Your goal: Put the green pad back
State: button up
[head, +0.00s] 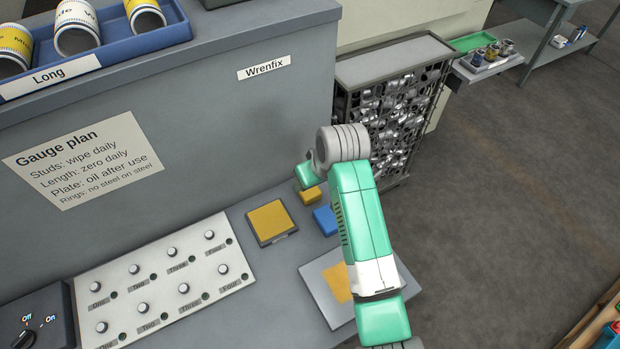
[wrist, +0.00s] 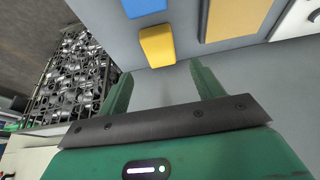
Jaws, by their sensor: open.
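I see no green pad in either view; my arm hides part of the bench. A small yellow block (head: 311,195) lies on the grey bench, and it also shows in the wrist view (wrist: 157,46). A blue block (head: 325,220) lies beside it, partly behind my arm; its edge shows in the wrist view (wrist: 145,8). A larger yellow square pad (head: 270,221) in a dark frame lies to the left. My gripper (wrist: 162,86) is open and empty, its fingers apart with the small yellow block beyond their tips.
A pale plate with a yellow patch (head: 317,290) lies partly under my arm. A knob panel (head: 165,285) and an Off/On switch box (head: 45,315) are at left. A blue tray of rings (head: 110,52) sits above. A rack of metal parts (head: 395,115) stands behind.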

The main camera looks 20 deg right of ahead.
jog(key=p+v, duration=0.1)
jog(key=v, duration=0.4)
jog(key=w+a+r+t, duration=0.2)
jog(key=a+r+t, duration=0.4)
jog(key=r, duration=0.4)
jog(key=w+a+r+t, duration=0.1)
jog(key=a+r+t, duration=0.2)
jog(key=a+r, duration=0.55)
jog(key=s+a+r+t, duration=0.2)
jog(key=s+r+t, duration=0.3)
jog(key=s+r, duration=0.5)
jog(key=s+a+r+m+t, duration=0.1)
jog(key=s+a+r+t, duration=0.2)
jog(key=s+r+t, duration=0.3)
jog(key=s+r, duration=0.4)
jog(key=r, duration=0.6)
jog(key=shift+s+h, duration=0.3)
jog(key=shift+a, duration=0.15)
